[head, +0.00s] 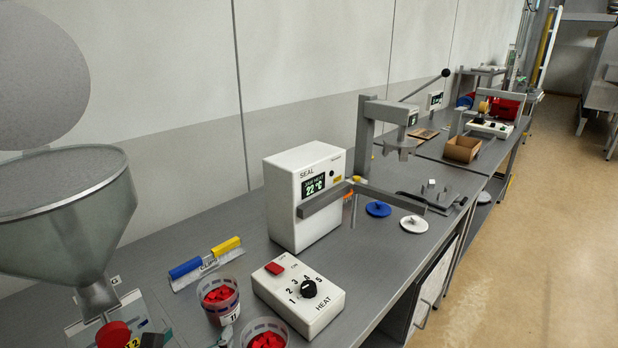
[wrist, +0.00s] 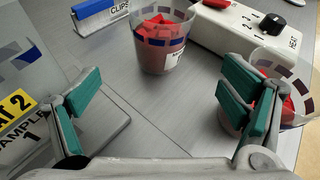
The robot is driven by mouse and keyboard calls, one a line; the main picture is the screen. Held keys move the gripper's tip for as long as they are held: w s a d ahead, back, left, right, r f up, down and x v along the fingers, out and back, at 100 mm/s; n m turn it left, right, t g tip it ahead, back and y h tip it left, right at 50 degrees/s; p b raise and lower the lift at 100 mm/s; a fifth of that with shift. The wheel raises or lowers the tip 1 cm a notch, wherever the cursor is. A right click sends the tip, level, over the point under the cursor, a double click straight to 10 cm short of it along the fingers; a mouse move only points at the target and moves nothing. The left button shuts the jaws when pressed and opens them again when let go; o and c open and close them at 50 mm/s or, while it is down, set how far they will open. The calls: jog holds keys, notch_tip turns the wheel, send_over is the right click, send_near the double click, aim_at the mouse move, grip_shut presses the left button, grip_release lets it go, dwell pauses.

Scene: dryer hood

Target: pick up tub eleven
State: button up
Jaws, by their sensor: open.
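Tub eleven (head: 219,307) is a clear tub of red pieces with a white label reading 11, standing upright on the grey bench. In the wrist view the same tub (wrist: 163,58) stands ahead of my gripper, roughly midway between the fingers; its label is too small to read there. My gripper (wrist: 160,92) is open and empty, with green pads on both fingers. The tub is beyond the fingertips, and neither finger appears to touch it. In the head view, most of my gripper is out of the frame.
A second tub of red pieces (head: 266,339) stands close by, partly behind my right finger in the wrist view (wrist: 292,82). A white HEAT box (head: 299,297), a CLIPS holder (head: 207,265) and a SEAL unit (head: 300,225) stand around. A hopper (head: 70,215) is at left.

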aim_at(223, 305)
jog(key=x, duration=1.2)
jog(key=shift+w+d+f+p, duration=0.15)
jog(key=shift+w+f+p, duration=0.1)
jog(key=shift+p, duration=0.05)
jog(key=c, duration=1.5)
